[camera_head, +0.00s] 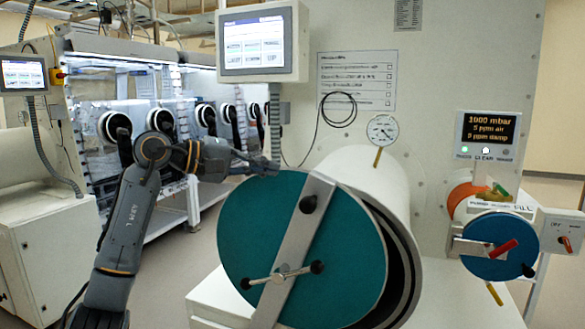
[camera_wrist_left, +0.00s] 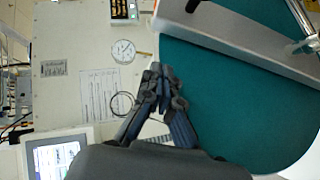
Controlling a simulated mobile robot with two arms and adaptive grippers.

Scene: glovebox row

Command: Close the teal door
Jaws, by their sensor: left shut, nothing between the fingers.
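The teal door (camera_head: 250,230) is a large round disc with a grey metal bar (camera_head: 295,245) across it, a black knob and a spoked handle (camera_head: 283,272). It stands ajar in front of the white cylinder (camera_head: 385,200), with a dark gap along its right side. The teal door also fills the right of the left wrist view (camera_wrist_left: 225,105). My left gripper (camera_head: 268,166) is shut and empty at the door's upper left edge. In the left wrist view its fingertips (camera_wrist_left: 155,72) are close to the door's rim; I cannot tell whether they touch. My right gripper is out of view.
A smaller chamber with a blue round door (camera_head: 490,262) and red handle is at the right. A touchscreen (camera_head: 254,45) hangs above the teal door. A pressure gauge (camera_head: 382,130) stands above the cylinder. A glovebox with round ports (camera_head: 115,125) is behind my left arm.

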